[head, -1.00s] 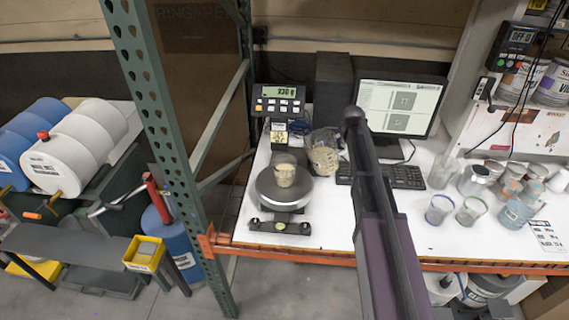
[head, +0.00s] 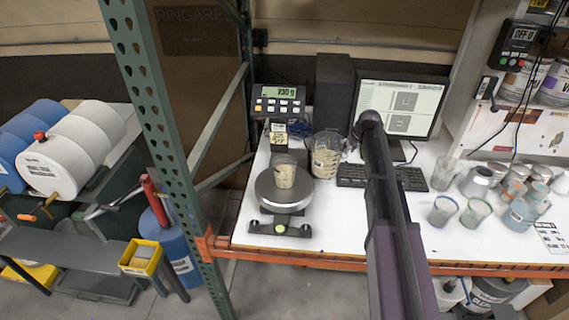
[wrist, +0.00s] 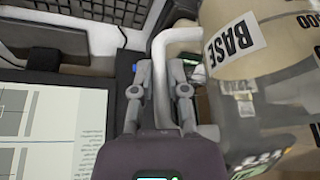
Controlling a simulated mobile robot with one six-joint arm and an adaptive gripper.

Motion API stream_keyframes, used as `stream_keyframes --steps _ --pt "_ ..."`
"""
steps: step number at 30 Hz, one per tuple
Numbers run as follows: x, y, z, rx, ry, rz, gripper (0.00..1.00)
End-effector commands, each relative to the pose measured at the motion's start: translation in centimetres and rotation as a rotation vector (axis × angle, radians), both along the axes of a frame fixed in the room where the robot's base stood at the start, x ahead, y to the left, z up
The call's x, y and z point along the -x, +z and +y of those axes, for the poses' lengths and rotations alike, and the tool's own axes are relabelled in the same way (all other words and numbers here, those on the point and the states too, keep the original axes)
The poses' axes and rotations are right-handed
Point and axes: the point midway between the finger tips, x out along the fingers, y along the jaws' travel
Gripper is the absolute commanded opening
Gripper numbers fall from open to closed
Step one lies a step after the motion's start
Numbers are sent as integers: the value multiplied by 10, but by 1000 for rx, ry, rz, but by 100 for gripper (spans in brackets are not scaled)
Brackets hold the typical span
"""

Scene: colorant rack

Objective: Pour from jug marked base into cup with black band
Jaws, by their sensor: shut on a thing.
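The jug marked base (wrist: 270,100) is a clear jug with beige contents, and its BASE label shows in the wrist view. In the head view the jug (head: 325,158) looks about upright, right of and behind the scale. My gripper (wrist: 162,85) is shut on the jug's pale handle (wrist: 160,50), one finger on each side. In the head view my arm hides the gripper. A clear cup (head: 285,173) with beige contents stands on the round scale plate (head: 268,196). A black band on it is too small to make out.
The scale display (head: 278,92) seems to read 230 g. A monitor (head: 400,105) and keyboard (head: 405,180) are right of the jug. Several cups and containers crowd the bench's right side. A green rack post (head: 165,130) stands left of the bench. The front middle is clear.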

Motion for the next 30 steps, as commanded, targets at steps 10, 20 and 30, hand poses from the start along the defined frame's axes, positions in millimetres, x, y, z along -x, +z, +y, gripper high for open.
stream_keyframes --steps 10,20,30 --pt "0 6 0 -1 -1 -1 0" --pt "0 31 0 -1 -1 -1 0" --pt "0 51 0 -1 -1 -1 0"
